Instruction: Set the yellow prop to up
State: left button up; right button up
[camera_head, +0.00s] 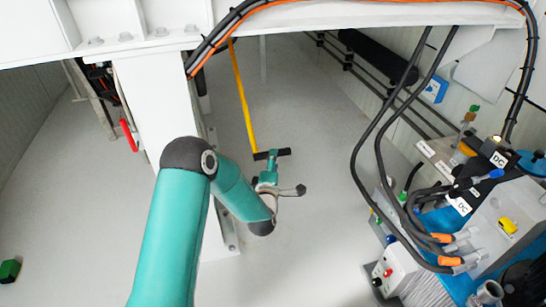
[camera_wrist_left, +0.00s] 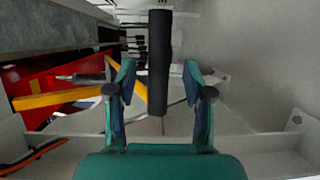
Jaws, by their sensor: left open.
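The yellow prop (camera_head: 242,95) shows in the head view as a long thin bar slanting down from under the white beam. At its lower end is a black bar-shaped grip (camera_head: 284,152). My left gripper (camera_head: 270,160) is at this grip, just below it in the picture. In the left wrist view the black grip (camera_wrist_left: 160,45) stands upright in the picture, between the two spread fingers of my left gripper (camera_wrist_left: 158,78). Gaps show on both sides, so it is not clamped. Yellow bar parts (camera_wrist_left: 60,100) show to the left, partly hidden by a finger. My right gripper is not in view.
A white beam (camera_head: 400,14) crosses the top, with a white post (camera_head: 150,100) behind my left arm. Pump equipment with black hoses (camera_head: 360,165) and orange connectors (camera_head: 450,261) stands at the right. The grey floor (camera_head: 310,200) around the gripper looks clear.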

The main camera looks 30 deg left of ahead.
pick_arm(q)
jog(key=shift+b+x, duration=0.3)
jog(key=shift+x, duration=1.75)
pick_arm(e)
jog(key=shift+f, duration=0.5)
pick_arm(q)
jog(key=shift+c, duration=0.4)
grip_shut()
